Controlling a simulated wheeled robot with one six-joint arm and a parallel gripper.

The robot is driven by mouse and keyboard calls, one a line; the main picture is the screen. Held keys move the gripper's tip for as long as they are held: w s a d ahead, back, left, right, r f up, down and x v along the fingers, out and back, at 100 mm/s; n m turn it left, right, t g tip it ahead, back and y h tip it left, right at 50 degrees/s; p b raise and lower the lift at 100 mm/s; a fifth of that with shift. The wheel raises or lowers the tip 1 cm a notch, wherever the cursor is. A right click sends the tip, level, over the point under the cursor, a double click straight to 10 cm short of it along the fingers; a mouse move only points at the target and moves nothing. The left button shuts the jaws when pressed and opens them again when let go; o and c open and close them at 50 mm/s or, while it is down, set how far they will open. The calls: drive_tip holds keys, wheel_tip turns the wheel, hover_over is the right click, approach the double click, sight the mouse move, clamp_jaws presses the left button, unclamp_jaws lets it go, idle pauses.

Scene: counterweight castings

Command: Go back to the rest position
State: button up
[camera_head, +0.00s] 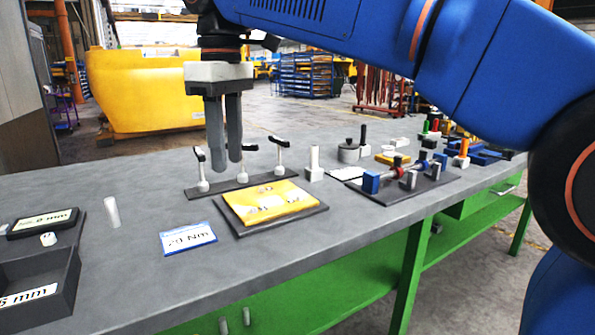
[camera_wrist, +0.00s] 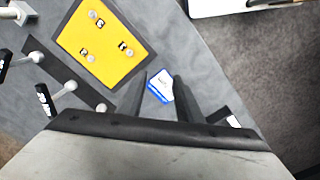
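My gripper (camera_head: 226,162) hangs fingers down above the grey workbench (camera_head: 130,172), in front of the rack of black-handled tools. Its two dark fingers stand apart with nothing between them. In the wrist view my gripper (camera_wrist: 160,82) also shows a gap, with the blue-edged card (camera_wrist: 159,88) visible on the bench beyond it. My blue arm reaches in from the right of the head view.
The tool rack (camera_head: 226,187) holds three upright tools. Fixtures and several small parts crowd the right.

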drive_tip(key=d+f+m+t, duration=0.1)
drive_tip(key=d+f+m, duration=0.35)
drive_tip(key=d, duration=0.75)
drive_tip(key=d+f+m+t, duration=0.1)
drive_tip(key=d+f+m, duration=0.1)
drive_tip(key=d+f, duration=0.8)
drive_tip(key=s+d+f+m+t, duration=0.1)
drive_tip(key=s+d+f+m, duration=0.3)
drive_tip(key=s+d+f, duration=0.3)
drive_tip(key=s+d+f+m+t, duration=0.1)
drive_tip(key=s+d+f+m, duration=0.3)
drive_tip(key=d+f, duration=0.7)
drive_tip(key=s+d, duration=0.1)
drive_tip(key=s, duration=0.1)
drive_tip(key=shift+s+d+f+t, duration=0.15)
drive_tip(key=shift+s+f+t, duration=0.15)
drive_tip(key=shift+s, duration=0.1)
